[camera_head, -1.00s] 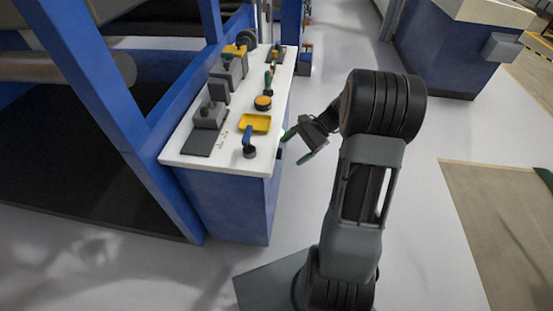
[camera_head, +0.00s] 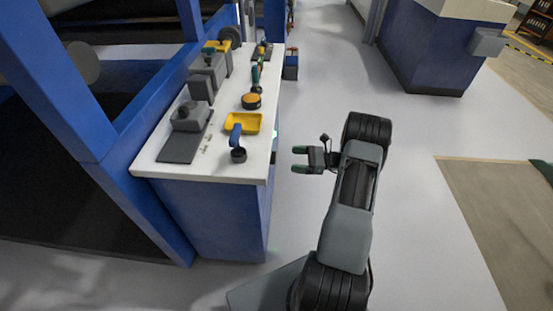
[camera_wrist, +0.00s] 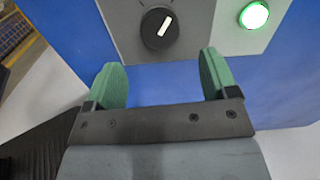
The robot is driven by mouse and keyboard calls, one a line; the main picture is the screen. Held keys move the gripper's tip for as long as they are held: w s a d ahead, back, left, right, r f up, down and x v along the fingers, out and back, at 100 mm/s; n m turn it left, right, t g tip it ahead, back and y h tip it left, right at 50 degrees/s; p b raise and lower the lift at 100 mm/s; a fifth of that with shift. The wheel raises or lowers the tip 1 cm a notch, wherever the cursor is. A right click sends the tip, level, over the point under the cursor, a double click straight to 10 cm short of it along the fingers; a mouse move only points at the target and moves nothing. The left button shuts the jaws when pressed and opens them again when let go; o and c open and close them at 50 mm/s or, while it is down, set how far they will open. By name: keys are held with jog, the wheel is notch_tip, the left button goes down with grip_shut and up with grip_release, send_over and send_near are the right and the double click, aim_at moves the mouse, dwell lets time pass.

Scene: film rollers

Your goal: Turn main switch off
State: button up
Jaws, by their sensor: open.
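The main switch (camera_wrist: 159,29) is a round black rotary knob with a white mark, set on a grey panel (camera_wrist: 199,22) in the wrist view. The white mark is tilted, its top leaning right. My gripper (camera_wrist: 163,80) is open and empty, its two green fingertips apart below the knob in the picture and not touching it. In the head view my gripper (camera_head: 299,160) is to the right of the workbench (camera_head: 205,170), fingers pointing at its side. The knob is hidden there.
A lit green lamp (camera_wrist: 254,15) sits right of the knob. The bench top carries a yellow tray (camera_head: 244,123), a blue-handled tool (camera_head: 237,140), an orange-topped round item (camera_head: 251,101) and a grey device (camera_head: 190,116).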

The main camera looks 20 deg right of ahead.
aim_at(273, 158)
jog(key=x, duration=0.7)
jog(key=shift+w+a+b, duration=0.2)
jog(key=shift+a+b, duration=0.15)
jog(key=c, duration=0.9)
jog(key=shift+c, duration=0.2)
